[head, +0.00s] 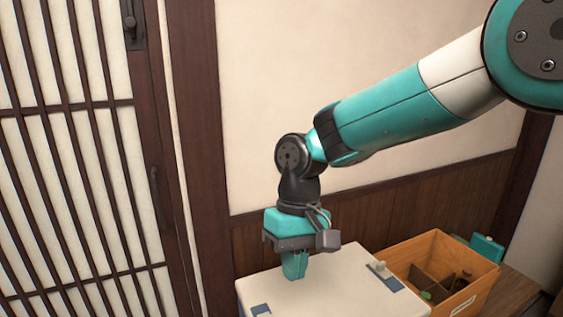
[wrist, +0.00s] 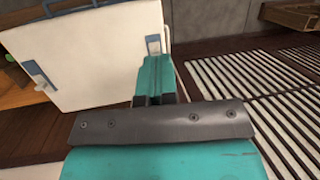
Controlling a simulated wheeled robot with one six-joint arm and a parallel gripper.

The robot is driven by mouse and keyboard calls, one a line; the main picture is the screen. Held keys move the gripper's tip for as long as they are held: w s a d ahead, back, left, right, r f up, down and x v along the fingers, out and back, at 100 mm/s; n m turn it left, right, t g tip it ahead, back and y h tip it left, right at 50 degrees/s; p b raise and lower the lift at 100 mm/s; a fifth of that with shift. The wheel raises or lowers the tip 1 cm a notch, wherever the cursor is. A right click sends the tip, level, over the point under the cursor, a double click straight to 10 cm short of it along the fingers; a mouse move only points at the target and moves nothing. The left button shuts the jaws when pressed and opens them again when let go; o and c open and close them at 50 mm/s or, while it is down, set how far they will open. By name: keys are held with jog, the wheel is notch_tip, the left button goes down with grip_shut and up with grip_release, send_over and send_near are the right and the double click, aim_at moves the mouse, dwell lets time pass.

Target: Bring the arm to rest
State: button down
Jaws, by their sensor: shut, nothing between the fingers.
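My gripper (head: 294,266) points down at the end of my teal and white arm in the head view. Its teal fingers are together with nothing between them. The fingertips show in front of the white top of a box (head: 335,280); I cannot tell whether they touch it. In the wrist view the shut fingers (wrist: 155,72) reach up the middle of the picture. The white box (wrist: 100,65), with blue-grey latches, stands beyond and to their left there.
A wooden crate (head: 470,297) with dividers and small items stands right of the white box. A teal object (head: 487,247) is behind it. A slatted sliding door (head: 75,150) fills the left.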

jog(key=s+d+r+t+y, duration=0.1)
jog(key=s+d+r, duration=0.2)
jog(key=s+d, duration=0.3)
jog(key=s+d+r+n+t+y, duration=0.1)
jog(key=s+d+r+t+y, duration=0.1)
jog(key=s+d, duration=0.5)
jog(key=s+r, duration=0.1)
jog(key=s, duration=0.3)
jog(key=shift+r+p, duration=0.2)
jog(key=shift+p, duration=0.15)
